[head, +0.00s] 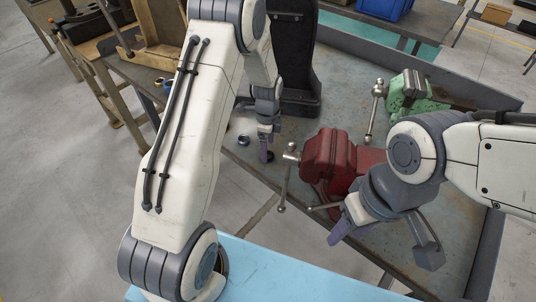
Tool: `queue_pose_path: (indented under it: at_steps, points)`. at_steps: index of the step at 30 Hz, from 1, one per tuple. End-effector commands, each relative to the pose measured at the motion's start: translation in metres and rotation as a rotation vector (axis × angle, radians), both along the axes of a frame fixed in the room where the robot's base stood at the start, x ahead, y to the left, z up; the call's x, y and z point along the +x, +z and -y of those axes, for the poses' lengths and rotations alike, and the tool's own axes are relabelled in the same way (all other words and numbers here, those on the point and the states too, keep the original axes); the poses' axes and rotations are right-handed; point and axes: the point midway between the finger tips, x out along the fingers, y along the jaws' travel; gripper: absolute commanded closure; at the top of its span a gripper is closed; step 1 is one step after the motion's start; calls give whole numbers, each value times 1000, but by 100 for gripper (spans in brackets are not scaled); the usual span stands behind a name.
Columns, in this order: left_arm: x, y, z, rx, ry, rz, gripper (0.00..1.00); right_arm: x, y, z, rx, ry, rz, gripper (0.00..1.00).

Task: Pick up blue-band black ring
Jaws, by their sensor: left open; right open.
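One ring (243,140) is dark with a bluish tint. Another dark ring (269,156) sits right at my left fingertips and is partly hidden by them. The bands are too small to tell for certain. My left gripper (265,149) points down at this second ring, open; whether the fingers touch it or surround it cannot be told. My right gripper (342,230) is open and empty, in front of the red vise.
A red vise (330,160) with a metal handle stands mid-bench, and a green vise (408,92) stands behind it. A tall black press-like body (300,60) rises behind my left gripper. A blue bin (385,8) is at the back. A light blue surface (290,275) is at the front.

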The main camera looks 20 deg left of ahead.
Motion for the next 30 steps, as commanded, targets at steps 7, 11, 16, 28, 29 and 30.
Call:
queue_pose_path:
  at_steps: [7,11,16,28,29,30]
  points:
    - [-1,-28,0,0,1,-1,10,0,12,0,0,-1,0,50]
    - [0,-31,-1,0,1,1,10,0,12,0,0,-1,0,50]
    - [0,-31,-1,0,1,1,26,0,11,0,0,-1,0,50]
    - [0,-30,-1,0,1,1,100,0,11,0,0,-1,0,50]
    - [0,-30,0,0,1,2,100,0,11,0,0,-1,0,50]
    - [0,-29,-1,0,1,2,100,0,11,0,0,-1,0,50]
